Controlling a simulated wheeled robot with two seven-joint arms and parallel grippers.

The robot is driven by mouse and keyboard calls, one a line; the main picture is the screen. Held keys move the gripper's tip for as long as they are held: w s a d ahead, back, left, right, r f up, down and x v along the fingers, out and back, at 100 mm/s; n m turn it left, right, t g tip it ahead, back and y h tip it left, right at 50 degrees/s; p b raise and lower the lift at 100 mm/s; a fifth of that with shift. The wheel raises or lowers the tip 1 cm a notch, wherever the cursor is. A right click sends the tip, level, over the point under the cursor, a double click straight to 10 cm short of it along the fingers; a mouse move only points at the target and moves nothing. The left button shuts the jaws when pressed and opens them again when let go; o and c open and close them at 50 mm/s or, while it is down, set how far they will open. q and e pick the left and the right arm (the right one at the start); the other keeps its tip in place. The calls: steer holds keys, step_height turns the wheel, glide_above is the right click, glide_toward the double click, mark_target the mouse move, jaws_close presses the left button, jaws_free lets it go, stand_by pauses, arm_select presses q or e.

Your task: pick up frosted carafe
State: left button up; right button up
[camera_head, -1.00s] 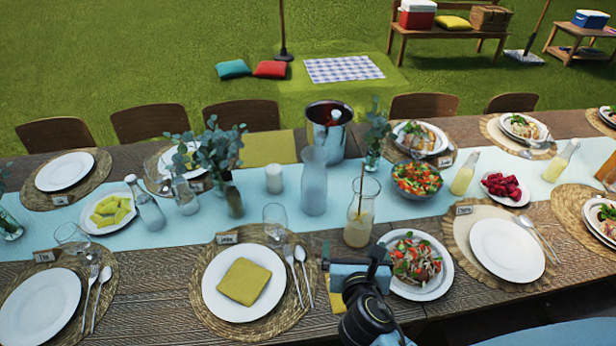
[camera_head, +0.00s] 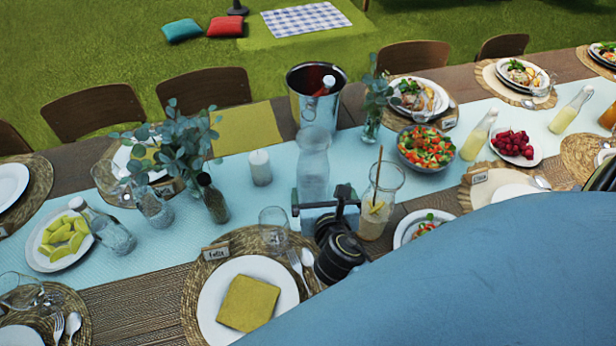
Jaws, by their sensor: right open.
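The frosted carafe (camera_head: 313,160) stands upright on the pale blue runner (camera_head: 250,205) near the middle of the table. It is tall, bluish and translucent, with a flared neck. My right gripper (camera_head: 321,200) is open, in front of the carafe's lower body, with one finger towards each side. The gripper hides the carafe's base, and I cannot tell whether the fingers touch the glass. My left gripper is not in view.
A lemonade jug (camera_head: 376,205) with a stirrer stands close on the right. A metal ice bucket (camera_head: 309,100) is just behind the carafe. A white candle (camera_head: 260,167) and a clear tumbler (camera_head: 273,228) are to the left. My blue arm covers the lower right.

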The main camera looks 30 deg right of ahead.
mark_target(317, 184)
steer(key=w+d+f+b, duration=0.1)
steer(key=w+f, duration=0.1)
steer(key=w+f+b, duration=0.1)
steer(key=w+f, duration=0.1)
steer(key=w+d+f+b, duration=0.1)
steer(key=w+f+b, duration=0.1)
steer(key=f, duration=0.1)
steer(key=shift+d, duration=0.3)
steer(key=x, duration=0.3)
steer(key=b+x, duration=0.1)
steer(key=x, duration=0.2)
steer(key=shift+w+a+f+b, duration=0.15)
steer(key=shift+w+b, duration=0.15)
steer(key=c, duration=1.6)
